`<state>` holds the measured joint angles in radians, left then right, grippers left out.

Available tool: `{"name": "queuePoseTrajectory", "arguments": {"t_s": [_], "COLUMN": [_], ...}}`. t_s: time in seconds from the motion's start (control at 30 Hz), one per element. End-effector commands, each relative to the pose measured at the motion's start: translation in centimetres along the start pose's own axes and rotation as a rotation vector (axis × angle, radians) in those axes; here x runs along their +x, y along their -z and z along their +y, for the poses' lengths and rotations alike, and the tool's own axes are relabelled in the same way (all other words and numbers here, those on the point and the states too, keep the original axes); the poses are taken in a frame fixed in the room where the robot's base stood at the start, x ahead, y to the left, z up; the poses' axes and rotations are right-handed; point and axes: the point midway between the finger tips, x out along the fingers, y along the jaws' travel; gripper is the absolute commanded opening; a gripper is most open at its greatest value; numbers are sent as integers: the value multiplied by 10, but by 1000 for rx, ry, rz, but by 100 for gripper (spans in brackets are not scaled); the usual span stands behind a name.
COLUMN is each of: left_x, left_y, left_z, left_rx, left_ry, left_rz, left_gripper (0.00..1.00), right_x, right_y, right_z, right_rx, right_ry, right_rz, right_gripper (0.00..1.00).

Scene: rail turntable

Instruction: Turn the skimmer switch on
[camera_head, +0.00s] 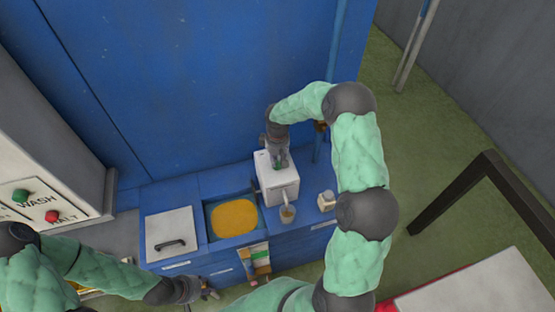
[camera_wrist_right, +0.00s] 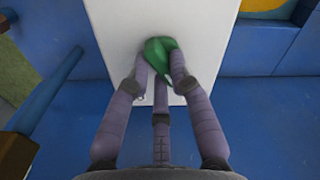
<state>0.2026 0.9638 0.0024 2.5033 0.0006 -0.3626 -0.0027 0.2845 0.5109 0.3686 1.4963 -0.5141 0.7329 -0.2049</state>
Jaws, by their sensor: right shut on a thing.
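The skimmer is a white box (camera_head: 282,188) on the blue counter, with a small cup (camera_head: 287,214) at its front. Its green switch knob (camera_wrist_right: 158,50) sits on the white top (camera_wrist_right: 205,20) in the right wrist view. My right gripper (camera_wrist_right: 160,68) reaches down from above with its fingers around the knob, shut on it. In the head view the right gripper (camera_head: 279,160) covers most of the knob. My left gripper (camera_head: 208,293) is low at the left, in front of the counter and away from the skimmer; its finger opening is too small to tell.
An open basin with orange contents (camera_head: 234,218) is left of the skimmer, beside a white lid with a dark handle (camera_head: 170,234). A small jar (camera_head: 326,200) stands to its right. A panel with WASH and HALT buttons (camera_head: 36,206) is far left. A blue wall rises behind.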

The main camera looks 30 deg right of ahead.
Motion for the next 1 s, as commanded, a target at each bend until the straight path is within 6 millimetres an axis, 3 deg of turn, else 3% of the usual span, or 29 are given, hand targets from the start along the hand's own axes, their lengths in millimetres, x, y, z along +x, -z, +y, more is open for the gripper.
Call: {"name": "queuePoseTrajectory", "arguments": {"t_s": [0.33,0.37,0.4,0.43,0.8,1.0], "left_x": [0,0,0,0,0,0], "left_y": [0,0,0,0,0,0], "left_z": [0,0,0,0,0,0], "left_rx": [0,0,0,0,0,0], "left_ry": [0,0,0,0,0,0], "left_rz": [0,0,0,0,0,0], "left_gripper": [40,40,40,40,40,40], "right_x": [-1,-1,-1,-1,-3,-27], "right_y": [1,1,1,1,1,2], "right_z": [1,1,1,1,0,1], "right_rx": [-4,-3,-3,-3,-2,-2], "right_ry": [-2,-2,-2,-2,-1,-4], "right_rz": [4,4,4,3,2,5], "right_gripper": [0,30,42,46,46,46]}}
